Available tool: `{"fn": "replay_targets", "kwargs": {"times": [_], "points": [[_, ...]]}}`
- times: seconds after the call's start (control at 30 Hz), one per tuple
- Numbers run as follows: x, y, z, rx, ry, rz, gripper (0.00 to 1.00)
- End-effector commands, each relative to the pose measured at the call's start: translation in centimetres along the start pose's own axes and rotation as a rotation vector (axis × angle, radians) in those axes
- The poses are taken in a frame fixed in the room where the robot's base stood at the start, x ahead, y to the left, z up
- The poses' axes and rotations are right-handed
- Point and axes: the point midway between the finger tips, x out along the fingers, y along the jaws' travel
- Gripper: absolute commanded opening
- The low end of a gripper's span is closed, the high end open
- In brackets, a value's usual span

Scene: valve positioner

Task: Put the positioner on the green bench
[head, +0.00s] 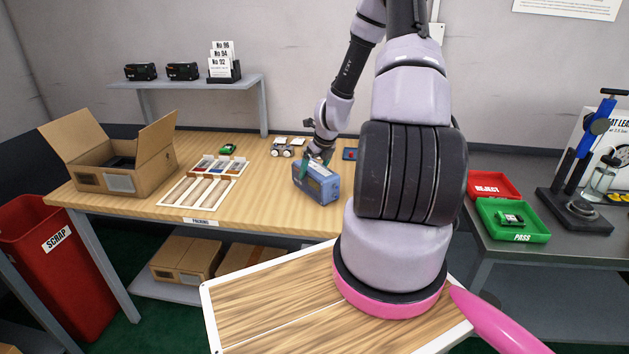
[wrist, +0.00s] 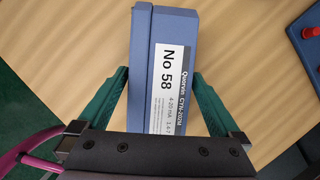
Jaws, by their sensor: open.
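The positioner (head: 320,186) is a blue box with a white label. It rests on the wood-topped packing bench (head: 262,208), near its front edge. In the wrist view the positioner (wrist: 168,30) shows "No 58" on its label. My gripper (head: 314,164) is open, with its green fingers at the positioner. In the wrist view my gripper (wrist: 160,73) has one finger on each side of the box. The fingertips are very close to its sides; I cannot tell whether they touch. I see no bench with a green top.
An open cardboard box (head: 104,181), a sectioned tray (head: 188,194) and a small wheeled item (head: 281,150) are on the packing bench. A grey table (head: 500,246) at right holds red and green trays (head: 527,237). A red scrap bin (head: 62,262) stands at left.

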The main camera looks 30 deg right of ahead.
Motion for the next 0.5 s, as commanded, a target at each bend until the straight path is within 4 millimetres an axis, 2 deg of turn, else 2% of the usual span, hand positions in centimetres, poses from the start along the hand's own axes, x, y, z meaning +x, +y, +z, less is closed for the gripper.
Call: {"fn": "replay_targets", "kwargs": {"times": [0.1, 0.2, 0.47, 0.5], "points": [[1.8, 0.0, -0.2, 0.000, 0.001, 0.002, 1.00], [2.7, 0.0, -0.2, -0.001, 0.000, 0.001, 1.00], [3.0, 0.0, -0.2, -0.002, 0.000, 0.000, 1.00], [3.0, 0.0, -0.2, -0.002, 0.000, 0.000, 0.92]]}}
